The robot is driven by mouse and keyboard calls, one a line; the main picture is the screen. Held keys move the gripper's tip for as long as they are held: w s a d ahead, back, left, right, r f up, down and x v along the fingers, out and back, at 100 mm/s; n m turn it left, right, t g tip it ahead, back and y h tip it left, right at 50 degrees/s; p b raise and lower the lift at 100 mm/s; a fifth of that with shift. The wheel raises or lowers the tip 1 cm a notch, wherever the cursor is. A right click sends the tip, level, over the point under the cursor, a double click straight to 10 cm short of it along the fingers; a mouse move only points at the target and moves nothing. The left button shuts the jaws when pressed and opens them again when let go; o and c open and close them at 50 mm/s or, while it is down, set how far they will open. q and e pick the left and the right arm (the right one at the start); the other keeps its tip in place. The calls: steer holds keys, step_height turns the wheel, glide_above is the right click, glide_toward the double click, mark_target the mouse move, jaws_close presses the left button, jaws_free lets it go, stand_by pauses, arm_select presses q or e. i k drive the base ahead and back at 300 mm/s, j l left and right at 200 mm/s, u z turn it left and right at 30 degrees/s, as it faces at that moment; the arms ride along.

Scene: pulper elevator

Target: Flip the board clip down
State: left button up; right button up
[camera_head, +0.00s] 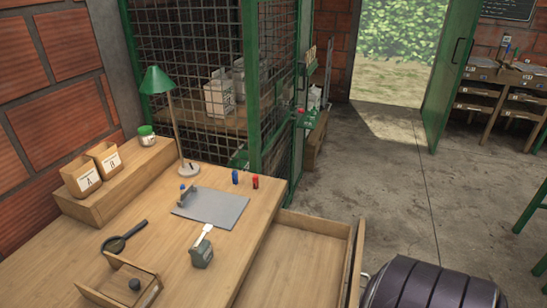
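A flat grey board (222,207) lies on the wooden desk (165,255). The board's clip (187,196) is at its left end; it is a small grey piece that seems to stand up from the board. A small blue spot shows beside the clip, and the view is too small to tell what it is. Neither of my grippers is in view, and nothing touches the board or the clip.
A green lamp (158,80) stands behind the board. A grey block with a white tag (202,254), a magnifier (125,238) and a small wooden box (110,288) are in front. An open drawer (298,262) juts out right. A dark ribbed rounded thing (430,288) is at bottom right.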

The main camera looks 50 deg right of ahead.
mark_target(187, 189)
steer(key=l+z, duration=0.75)
steer(key=k+l+z, duration=0.1)
steer(key=k+l, duration=0.05)
steer(key=k, duration=0.05)
